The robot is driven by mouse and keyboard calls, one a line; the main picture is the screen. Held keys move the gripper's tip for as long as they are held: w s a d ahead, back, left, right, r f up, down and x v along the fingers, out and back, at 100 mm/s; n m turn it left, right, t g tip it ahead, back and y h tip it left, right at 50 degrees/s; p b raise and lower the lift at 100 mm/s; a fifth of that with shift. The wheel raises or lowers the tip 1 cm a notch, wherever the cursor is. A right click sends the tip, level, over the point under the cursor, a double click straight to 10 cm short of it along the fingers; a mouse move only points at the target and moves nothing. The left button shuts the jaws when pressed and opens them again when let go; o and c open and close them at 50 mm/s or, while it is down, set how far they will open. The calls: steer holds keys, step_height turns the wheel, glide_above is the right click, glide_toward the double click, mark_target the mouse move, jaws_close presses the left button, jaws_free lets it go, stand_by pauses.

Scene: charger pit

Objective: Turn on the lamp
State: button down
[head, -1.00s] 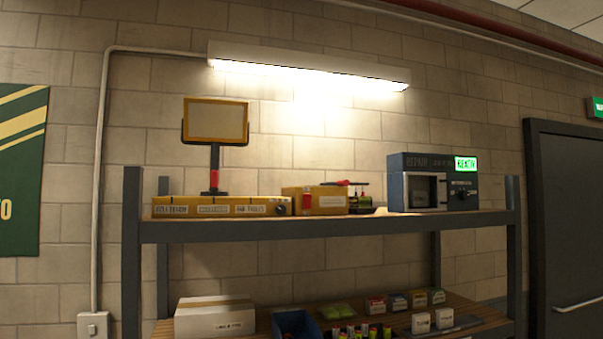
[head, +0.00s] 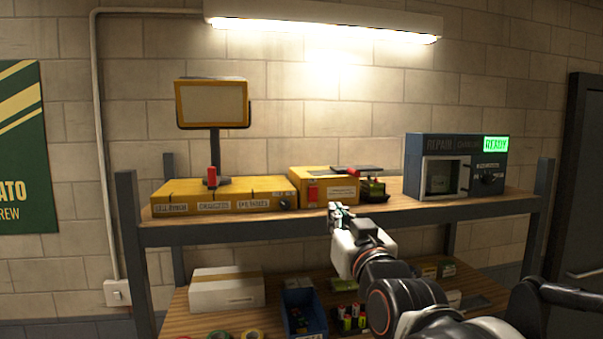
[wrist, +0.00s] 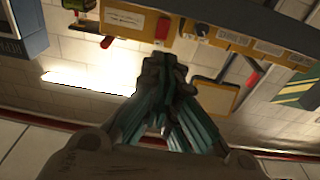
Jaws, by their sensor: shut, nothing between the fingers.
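The lamp is a yellow-framed panel (head: 212,103) on a dark post at the shelf's left; its face looks dull and unlit. A red part (head: 212,178) sits low on the post. The post stands on a long yellow labelled box (head: 230,196) with a dark knob (head: 286,203) at its front right. In the wrist view, upside down, the panel (wrist: 215,98) and box (wrist: 268,47) show at right. My gripper (head: 338,210) is shut and empty, in front of the shelf edge, right of and apart from the lamp. It also shows in the wrist view (wrist: 160,68).
A yellow box (head: 335,190) with a red part and small tools stands right of the lamp. A repair console (head: 455,165) reads READY. A wall light (head: 325,27) is lit above. A switch plate (head: 117,292) is at lower left. The lower shelf (head: 180,305) holds boxes and bins.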

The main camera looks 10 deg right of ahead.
steer(key=shift+w+r, duration=0.15)
steer(key=shift+r, duration=0.3)
steer(key=p, duration=0.2)
glide_toward(313, 181)
steer(key=w, duration=0.5)
steer(key=shift+w+r, duration=0.15)
steer(key=shift+w, duration=0.05)
stand_by(0.4)
steer(key=shift+w+r, duration=0.2)
steer(key=shift+w, duration=0.15)
steer(key=shift+s, duration=0.1)
